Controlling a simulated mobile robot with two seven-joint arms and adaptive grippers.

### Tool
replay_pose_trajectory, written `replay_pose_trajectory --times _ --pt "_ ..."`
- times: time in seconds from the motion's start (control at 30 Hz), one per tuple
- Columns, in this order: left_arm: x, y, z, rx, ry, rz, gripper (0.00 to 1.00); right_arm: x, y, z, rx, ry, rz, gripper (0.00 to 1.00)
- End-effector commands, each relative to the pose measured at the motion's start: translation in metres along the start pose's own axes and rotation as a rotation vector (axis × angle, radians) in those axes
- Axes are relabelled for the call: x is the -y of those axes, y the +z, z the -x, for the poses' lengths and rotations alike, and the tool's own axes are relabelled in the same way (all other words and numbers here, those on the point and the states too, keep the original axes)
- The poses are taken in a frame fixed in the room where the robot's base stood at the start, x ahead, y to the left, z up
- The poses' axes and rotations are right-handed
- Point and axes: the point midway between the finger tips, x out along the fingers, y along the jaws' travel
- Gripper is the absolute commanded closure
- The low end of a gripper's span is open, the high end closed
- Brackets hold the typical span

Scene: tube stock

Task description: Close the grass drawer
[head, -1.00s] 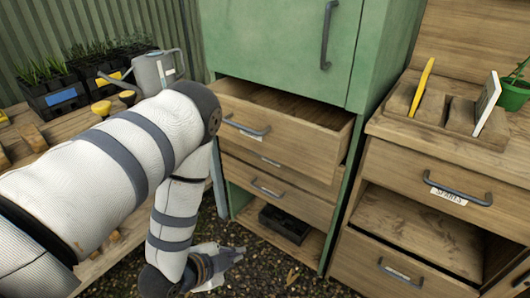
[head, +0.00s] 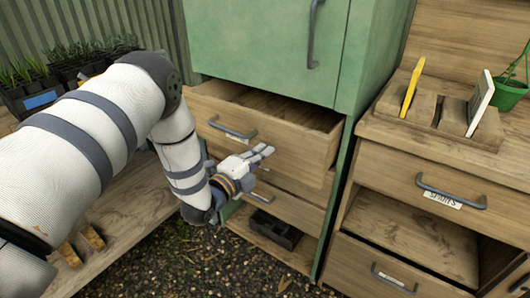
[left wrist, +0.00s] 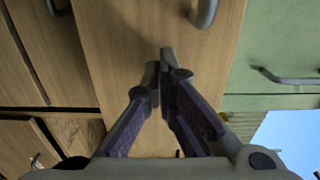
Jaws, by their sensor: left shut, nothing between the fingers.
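A wooden drawer (head: 295,152) under the green door stands pulled out, its open top showing. It has a dark handle (head: 232,129) and a small label too small to read, so I cannot confirm it is the grass drawer. My left gripper (head: 268,151) is shut and empty in front of this drawer's face, right of and below the handle. In the left wrist view the fingertips (left wrist: 160,58) point at a plain wooden front (left wrist: 140,25), with a handle (left wrist: 205,12) just beyond them. I cannot tell whether they touch it. My right gripper is out of view.
Below are another drawer and an open shelf with a black tray (head: 276,229). The green cabinet (head: 265,40) rises above. A wooden unit (head: 420,160) on the right has drawers and a bench top. Potted seedlings (head: 35,85) stand at left. Gravel floor is clear in front.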

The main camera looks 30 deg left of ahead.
Motion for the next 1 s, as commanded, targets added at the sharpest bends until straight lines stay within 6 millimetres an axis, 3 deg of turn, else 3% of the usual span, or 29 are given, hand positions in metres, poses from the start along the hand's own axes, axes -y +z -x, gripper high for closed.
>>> replay_pose_trajectory --times 0.53,0.8,1.0 --pt "-0.002 0.000 -0.016 0.000 0.002 -0.001 1.00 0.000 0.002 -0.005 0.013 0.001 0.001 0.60" --pt "-0.010 -0.001 -0.083 -0.003 0.007 -0.003 1.00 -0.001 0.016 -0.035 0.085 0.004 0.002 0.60" --pt "-0.007 0.000 -0.118 0.000 0.005 0.000 1.00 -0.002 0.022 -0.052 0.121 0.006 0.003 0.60"
